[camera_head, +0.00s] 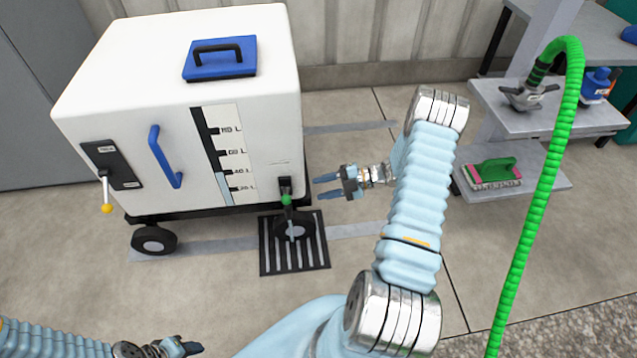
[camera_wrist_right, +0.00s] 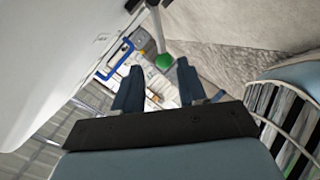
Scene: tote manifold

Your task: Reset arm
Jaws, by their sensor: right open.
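My right gripper (camera_head: 320,187) is open and empty in the head view, in the air to the right of the white tank (camera_head: 262,130). Its fingers point left towards the tank's small green-handled valve (camera_head: 286,199), with a gap between. The right wrist view shows its two spread fingers (camera_wrist_right: 157,82) with nothing held, and a green piece (camera_wrist_right: 163,62) beyond them. My left gripper (camera_head: 185,347) is at the bottom left edge of the head view, low and partly cut off. Whether its fingers are apart is unclear.
The tank stands on wheels by a floor drain grate (camera_head: 305,262). It has a blue side handle (camera_head: 163,155) and a blue lid (camera_head: 222,58). A green hose (camera_head: 540,200) hangs at the right, before shelves (camera_head: 545,172) with a brush (camera_head: 493,172). Floor right of the grate is clear.

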